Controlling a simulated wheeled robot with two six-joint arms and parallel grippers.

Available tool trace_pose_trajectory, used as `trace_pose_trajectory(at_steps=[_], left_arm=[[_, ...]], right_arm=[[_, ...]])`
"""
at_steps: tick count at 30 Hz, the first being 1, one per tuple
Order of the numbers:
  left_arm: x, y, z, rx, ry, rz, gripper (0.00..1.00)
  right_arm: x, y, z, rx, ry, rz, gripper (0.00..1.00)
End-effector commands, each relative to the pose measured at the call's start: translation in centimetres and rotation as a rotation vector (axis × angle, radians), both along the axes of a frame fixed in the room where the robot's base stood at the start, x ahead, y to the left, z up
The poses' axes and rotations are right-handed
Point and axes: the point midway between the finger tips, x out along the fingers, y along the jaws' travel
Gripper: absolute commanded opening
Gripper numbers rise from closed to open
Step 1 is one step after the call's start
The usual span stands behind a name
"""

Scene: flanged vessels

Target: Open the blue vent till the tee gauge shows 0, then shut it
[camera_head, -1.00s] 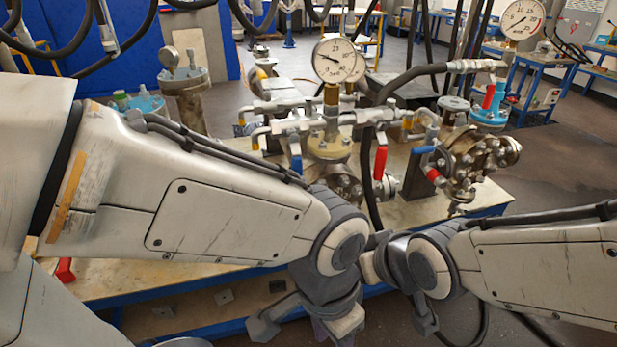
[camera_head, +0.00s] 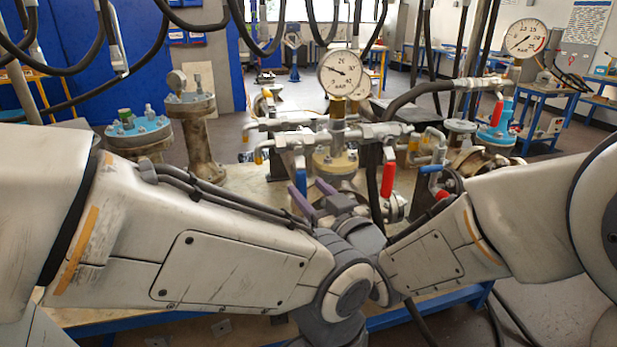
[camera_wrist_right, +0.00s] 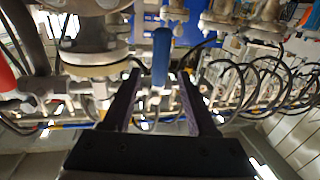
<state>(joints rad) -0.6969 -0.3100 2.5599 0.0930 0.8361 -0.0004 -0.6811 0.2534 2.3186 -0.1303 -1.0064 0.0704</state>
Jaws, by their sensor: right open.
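The blue vent handle (camera_head: 300,174) hangs down from the left part of the middle pipework. It also shows upright in the right wrist view (camera_wrist_right: 161,52). My right gripper (camera_head: 308,190) is open just in front of and below it. In the right wrist view, the handle shows between the two open fingers (camera_wrist_right: 158,88); I cannot tell whether they touch it. The tee gauge (camera_head: 345,73) stands above the middle tee; its needle points left and up, off the low end of the scale. My left arm crosses the lower left; its gripper is out of sight.
A red handle (camera_head: 388,180) hangs right of the blue one, with a black hose beside it. Another blue handle (camera_head: 434,168) and a second gauge (camera_head: 525,38) are at the right. Flanged vessels (camera_head: 138,133) stand at the left. My two arms cross close together.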

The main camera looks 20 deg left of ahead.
Motion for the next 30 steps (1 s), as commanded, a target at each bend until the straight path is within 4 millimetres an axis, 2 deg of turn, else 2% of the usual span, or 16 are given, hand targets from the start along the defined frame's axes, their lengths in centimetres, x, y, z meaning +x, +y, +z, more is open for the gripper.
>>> trace_pose_trajectory(at_steps=[3,7,19,21,24,30], left_arm=[[0.0,0.0,0.6,0.000,0.000,0.000,0.50],[0.0,0.0,0.8,0.000,0.000,0.000,0.50],[0.0,0.0,0.9,0.000,0.000,0.000,0.50],[0.0,0.0,0.9,0.000,0.000,0.000,0.50],[0.0,0.0,0.9,0.000,0.000,0.000,0.50],[0.0,0.0,0.9,0.000,0.000,0.000,0.50]], right_arm=[[1.4,1.5,0.1,-0.001,0.001,0.000,0.59],[2.5,2.5,0.1,-0.001,0.001,0.000,0.59],[3.0,3.1,0.0,-0.001,0.001,-0.001,0.59],[3.0,3.0,0.0,-0.001,0.001,-0.001,0.32],[3.0,3.0,0.0,-0.001,0.001,-0.001,0.00],[3.0,3.0,0.0,-0.001,0.001,-0.001,0.00]])
